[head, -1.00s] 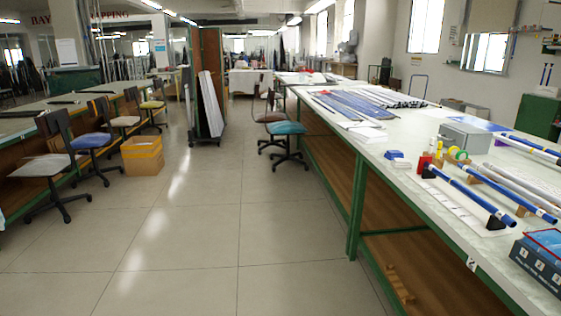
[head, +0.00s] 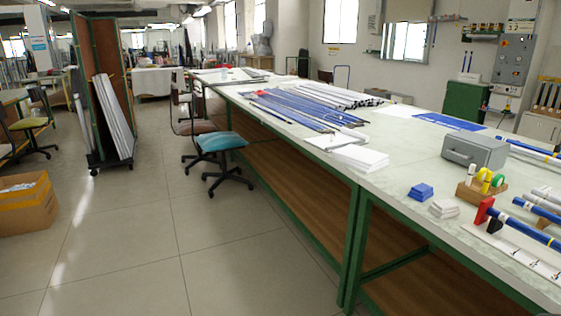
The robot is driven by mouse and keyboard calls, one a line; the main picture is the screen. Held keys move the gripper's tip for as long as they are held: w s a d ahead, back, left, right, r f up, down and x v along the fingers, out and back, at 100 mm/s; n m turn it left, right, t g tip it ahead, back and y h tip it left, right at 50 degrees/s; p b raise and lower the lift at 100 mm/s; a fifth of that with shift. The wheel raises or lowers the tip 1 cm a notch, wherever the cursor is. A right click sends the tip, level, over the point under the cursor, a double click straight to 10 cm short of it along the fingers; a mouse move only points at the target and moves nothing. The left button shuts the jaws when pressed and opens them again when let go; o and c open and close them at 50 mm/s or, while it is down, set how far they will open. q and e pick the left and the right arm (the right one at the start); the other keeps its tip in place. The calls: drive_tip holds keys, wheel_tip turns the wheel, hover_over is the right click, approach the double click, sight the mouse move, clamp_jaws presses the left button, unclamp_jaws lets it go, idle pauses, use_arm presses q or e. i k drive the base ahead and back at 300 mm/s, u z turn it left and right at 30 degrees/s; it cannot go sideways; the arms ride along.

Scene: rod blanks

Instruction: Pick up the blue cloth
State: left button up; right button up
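A small folded blue cloth (head: 421,192) lies on the long pale worktable (head: 392,205), near its front edge at the right of the head view. A folded white cloth (head: 444,209) lies just to its right, a little nearer to me. Neither of my grippers shows in the view. Nothing is touching the blue cloth.
A grey metal box (head: 475,149), a wooden block with coloured tape rolls (head: 481,193), and blue rods (head: 540,235) are right of the cloths. White paper (head: 360,158) lies left. A teal chair (head: 221,142) stands by the table. The floor (head: 170,240) ahead is clear.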

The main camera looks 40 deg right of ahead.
sight(421, 192)
drive_tip(key=z, duration=0.65)
drive_tip(key=i, duration=1.8)
drive_tip(key=z, duration=1.3)
